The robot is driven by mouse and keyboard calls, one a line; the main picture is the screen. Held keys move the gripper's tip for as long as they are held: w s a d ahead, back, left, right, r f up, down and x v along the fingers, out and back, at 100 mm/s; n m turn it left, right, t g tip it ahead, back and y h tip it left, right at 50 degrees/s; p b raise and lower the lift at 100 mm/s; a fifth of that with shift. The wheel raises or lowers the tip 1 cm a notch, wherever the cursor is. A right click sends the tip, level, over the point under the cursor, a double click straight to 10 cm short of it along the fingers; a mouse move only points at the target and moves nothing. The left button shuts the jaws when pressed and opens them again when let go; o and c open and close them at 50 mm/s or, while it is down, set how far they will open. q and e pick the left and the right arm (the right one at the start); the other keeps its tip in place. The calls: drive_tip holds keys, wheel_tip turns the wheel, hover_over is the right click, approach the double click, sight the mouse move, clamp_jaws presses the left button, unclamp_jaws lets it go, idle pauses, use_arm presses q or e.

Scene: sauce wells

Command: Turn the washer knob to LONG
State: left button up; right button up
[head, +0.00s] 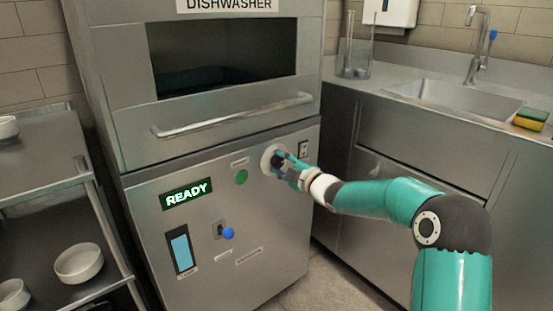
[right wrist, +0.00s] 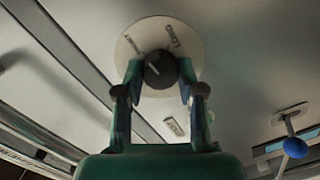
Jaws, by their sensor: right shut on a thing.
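The washer knob (right wrist: 160,70) is a dark round knob on a pale round dial plate (right wrist: 150,28) on the dishwasher's front panel. In the right wrist view the LONG label (right wrist: 173,37) shows at the plate's upper right. A second label (right wrist: 131,45), hard to read, is at its upper left. The knob's white pointer mark points up and left, towards that second label and away from LONG. My right gripper (head: 283,163) is shut on the knob, a finger on each side of it, and hides part of it in the head view. My left gripper is not in view.
The dishwasher (head: 110,110) has a long handle bar (head: 230,117) above the knob. A green button (head: 241,177), a READY display (head: 187,194) and a blue-tipped lever (head: 228,233) are on the panel. A sink counter is at right, a cart with bowls at left.

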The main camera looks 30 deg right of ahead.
drive_tip(key=m+p, duration=0.1)
drive_tip(key=m, duration=0.1)
drive_tip(key=m+p, duration=0.1)
drive_tip(key=p, duration=0.1)
drive_tip(key=shift+s+d+r+m, duration=0.1)
drive_tip(key=shift+d+m, duration=0.2)
drive_tip(key=shift+m, duration=0.1)
drive_tip(key=m+p, duration=0.4)
drive_tip(key=shift+f+y, duration=0.2)
drive_tip(key=shift+y, duration=0.2)
drive_tip(key=m+p, duration=0.1)
drive_tip(key=m, duration=0.1)
drive_tip(key=m+p, duration=0.2)
drive_tip(key=shift+f+y, duration=0.2)
drive_tip(key=shift+y, duration=0.1)
drive_tip(key=shift+a+m+p, duration=0.1)
drive_tip(key=shift+m+p, duration=0.75)
drive_tip(key=shift+m, duration=0.65)
drive_tip(key=shift+r, duration=0.2)
drive_tip(key=o, duration=1.1)
drive_tip(key=shift+y, duration=0.4)
drive_tip(key=shift+o, duration=0.2)
